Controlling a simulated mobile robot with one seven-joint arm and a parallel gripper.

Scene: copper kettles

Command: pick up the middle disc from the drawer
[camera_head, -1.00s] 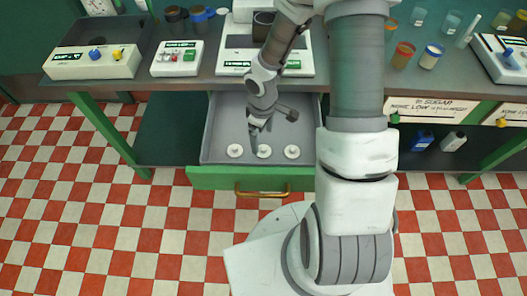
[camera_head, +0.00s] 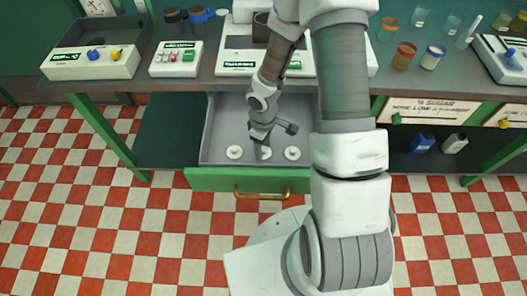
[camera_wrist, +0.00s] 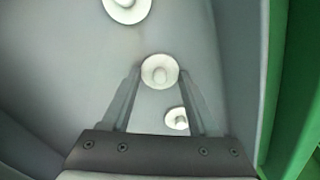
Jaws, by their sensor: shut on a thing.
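The open drawer (camera_head: 214,125) has a grey inside and a green front. Three pale round discs with raised knobs lie along its front part: the left disc (camera_head: 234,152), the middle disc (camera_head: 264,154) and the right disc (camera_head: 292,153). My gripper (camera_head: 262,146) reaches down into the drawer at the middle disc and partly hides it. In the wrist view my gripper (camera_wrist: 160,73) is shut on the middle disc (camera_wrist: 160,71), which sits between the fingertips. I cannot tell whether it is clear of the drawer floor. The other discs show above (camera_wrist: 127,9) and below (camera_wrist: 177,118) it.
The counter (camera_head: 215,84) above the drawer carries a box with knobs (camera_head: 92,62), a keypad device (camera_head: 177,58) and several jars. The green drawer front (camera_wrist: 300,95) with its brass handle (camera_head: 262,192) bounds the near side. Checkered floor lies in front.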

